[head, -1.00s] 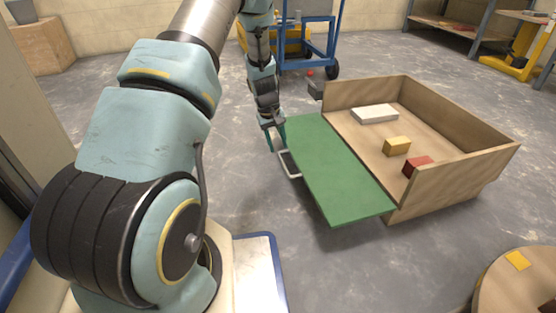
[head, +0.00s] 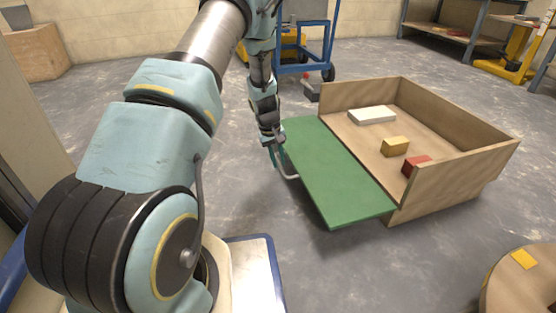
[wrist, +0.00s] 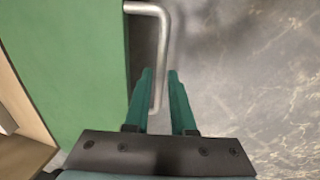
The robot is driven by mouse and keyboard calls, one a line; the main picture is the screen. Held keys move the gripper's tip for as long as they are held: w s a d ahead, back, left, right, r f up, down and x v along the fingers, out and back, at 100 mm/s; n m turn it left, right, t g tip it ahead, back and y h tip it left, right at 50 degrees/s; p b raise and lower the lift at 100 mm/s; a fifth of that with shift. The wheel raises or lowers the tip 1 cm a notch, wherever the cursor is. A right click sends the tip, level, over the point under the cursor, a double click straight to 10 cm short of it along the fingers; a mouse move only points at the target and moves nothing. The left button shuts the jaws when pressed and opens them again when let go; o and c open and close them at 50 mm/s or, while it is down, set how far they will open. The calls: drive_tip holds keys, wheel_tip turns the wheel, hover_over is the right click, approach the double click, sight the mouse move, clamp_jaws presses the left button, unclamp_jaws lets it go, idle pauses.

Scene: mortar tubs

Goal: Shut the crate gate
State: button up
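The crate (head: 450,187) is a wooden box with an open top, standing at the right in the head view. Its green gate (head: 335,175) is folded down and juts out roughly level from the crate's left side. The gate also fills the left of the wrist view (wrist: 65,60). A grey bar handle (wrist: 163,40) sits on the gate's outer edge. My gripper (wrist: 160,74) is open, with its two teal fingers on either side of the handle bar. In the head view my gripper (head: 275,156) is at the gate's outer edge, and its fingertips are hard to make out.
A white block (head: 372,115), a yellow block (head: 395,146) and a red block (head: 415,164) lie inside the crate. A round wooden top (head: 515,285) stands at the lower right. A blue cart (head: 305,50) is behind.

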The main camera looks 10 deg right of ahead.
clamp_jaws()
idle(1.0)
